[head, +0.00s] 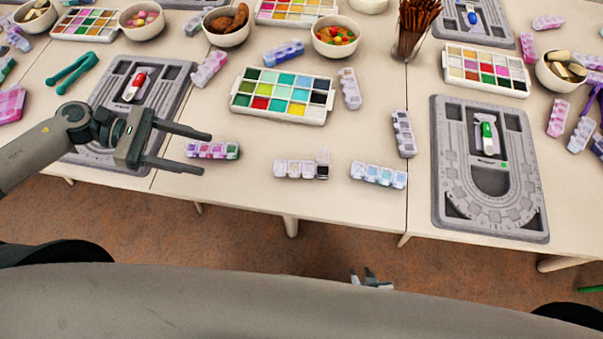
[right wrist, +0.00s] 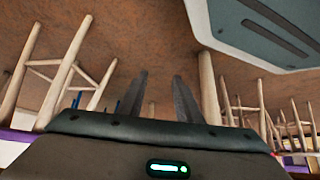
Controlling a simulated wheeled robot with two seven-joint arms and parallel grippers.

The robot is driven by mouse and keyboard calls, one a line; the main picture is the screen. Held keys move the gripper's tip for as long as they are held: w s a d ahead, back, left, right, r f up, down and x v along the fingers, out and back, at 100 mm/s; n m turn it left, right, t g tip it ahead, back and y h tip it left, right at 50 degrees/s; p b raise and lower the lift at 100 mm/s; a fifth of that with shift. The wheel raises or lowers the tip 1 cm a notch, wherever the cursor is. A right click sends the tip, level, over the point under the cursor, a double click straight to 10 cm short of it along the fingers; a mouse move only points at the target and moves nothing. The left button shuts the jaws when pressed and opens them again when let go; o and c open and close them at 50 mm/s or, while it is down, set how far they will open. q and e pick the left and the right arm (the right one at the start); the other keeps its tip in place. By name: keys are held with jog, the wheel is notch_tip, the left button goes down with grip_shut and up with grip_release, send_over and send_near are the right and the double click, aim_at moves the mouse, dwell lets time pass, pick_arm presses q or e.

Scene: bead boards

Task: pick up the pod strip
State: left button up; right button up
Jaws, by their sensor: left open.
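Several pod strips lie on the pale table. The one nearest my left gripper (head: 207,155) holds pink, purple and green contents; this pod strip (head: 213,150) lies just at the fingertips, partly between their lines in the picture. The left gripper is open and empty, with its fingers pointing right; its height above the table is hard to tell. A clear pod strip with a raised lid (head: 296,169) and a blue-white strip (head: 378,174) lie further right near the front edge. My right gripper (right wrist: 162,78) is open and empty, below table level among wooden legs.
A paint-like colour tray (head: 283,116) sits mid-table. Grey bead boards lie left (head: 172,85) and right (head: 490,215). Bowls (head: 336,50) and a cup of brown sticks (head: 412,38) stand behind. Bare table surrounds the front strips.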

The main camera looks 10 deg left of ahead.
jog(key=shift+w+r, duration=0.1)
pick_arm(q)
jog(key=shift+d, duration=0.1)
jog(key=shift+d, duration=0.25)
jog(key=shift+p+x, duration=0.65)
jog(key=shift+x, duration=0.35)
jog(key=p+x, duration=0.3)
jog(key=x, duration=0.6)
jog(key=shift+d+f, duration=0.2)
jog(key=shift+f, duration=0.1)
pick_arm(e)
jog(key=s+d+f+g, duration=0.1)
jog(key=s+d+f, duration=0.1)
jog(key=s, duration=0.4)
jog(key=s+d+f+g+h, duration=0.1)
jog(key=s+d+g, duration=0.1)
jog(key=s, duration=0.4)
jog(key=shift+d+f, duration=0.3)
jog(key=shift+f, duration=0.1)
jog(key=shift+s, duration=0.1)
pick_arm(q)
jog(key=shift+w+p, duration=0.1)
jog(key=shift+p, duration=0.2)
pick_arm(e)
jog(key=shift+r, duration=0.1)
